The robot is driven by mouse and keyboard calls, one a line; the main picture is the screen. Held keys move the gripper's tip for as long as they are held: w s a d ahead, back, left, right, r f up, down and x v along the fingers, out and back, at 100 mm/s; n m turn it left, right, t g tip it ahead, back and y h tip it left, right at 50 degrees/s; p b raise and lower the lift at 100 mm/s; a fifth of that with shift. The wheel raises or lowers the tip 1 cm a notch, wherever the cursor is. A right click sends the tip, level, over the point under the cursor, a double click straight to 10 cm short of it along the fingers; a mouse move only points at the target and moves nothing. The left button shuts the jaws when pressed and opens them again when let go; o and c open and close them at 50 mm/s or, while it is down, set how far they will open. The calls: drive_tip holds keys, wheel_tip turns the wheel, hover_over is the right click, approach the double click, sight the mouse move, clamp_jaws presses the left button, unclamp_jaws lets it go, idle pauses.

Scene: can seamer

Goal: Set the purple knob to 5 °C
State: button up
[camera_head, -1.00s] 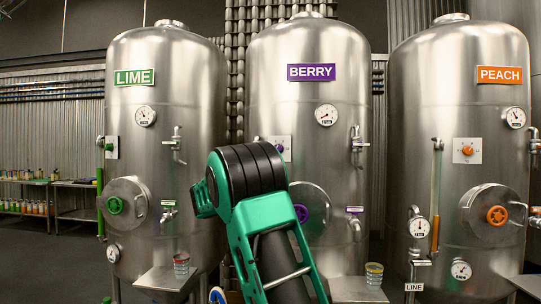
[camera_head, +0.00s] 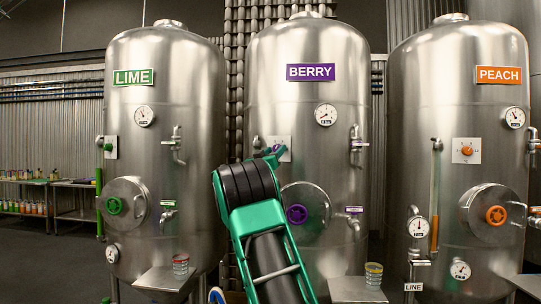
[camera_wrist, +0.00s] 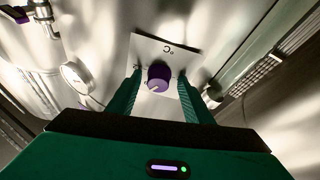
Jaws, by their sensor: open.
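The purple knob (camera_wrist: 158,77) sits on a white square dial plate (camera_wrist: 165,48) marked °C, seen upside down in the wrist view. A pale pointer line shows on the knob; the scale figures are too small to read. My gripper (camera_wrist: 160,74) is open, with one finger on each side of the knob; I cannot tell whether they touch it. In the head view the plate (camera_head: 285,139) is on the BERRY tank (camera_head: 340,120), and my gripper (camera_head: 271,153) is in front of it, hiding the knob.
The LIME tank (camera_head: 165,90) stands at left and the PEACH tank (camera_head: 455,120) at right. The BERRY tank also carries a gauge (camera_head: 326,115), a purple-handled round hatch (camera_head: 305,208) and taps. Cups stand on small shelves below.

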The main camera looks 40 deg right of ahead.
drive_tip(key=shift+d, duration=0.1)
drive_tip(key=c, duration=1.1)
drive_tip(key=shift+o, duration=0.2)
drive_tip(key=shift+a, duration=0.25)
drive_tip(key=shift+d+r, duration=0.1)
drive_tip(key=shift+n, duration=0.4)
drive_tip(key=n+t+y, duration=0.1)
drive_tip(key=n, duration=0.2)
drive_tip(key=n+t+y, duration=0.1)
drive_tip(key=n+t, duration=0.1)
drive_tip(key=n, duration=0.2)
drive_tip(key=shift+s+d+n+t, duration=0.1)
drive_tip(key=shift+s+n+t, duration=0.1)
drive_tip(key=shift+n+t, duration=0.1)
drive_tip(key=n+y, duration=0.1)
drive_tip(key=n, duration=0.2)
drive_tip(key=n+t+y, duration=0.1)
drive_tip(key=n+y, duration=0.1)
drive_tip(key=n, duration=0.2)
drive_tip(key=shift+r+t, duration=0.1)
drive_tip(key=shift+t, duration=0.2)
drive_tip(key=shift+n, duration=0.4)
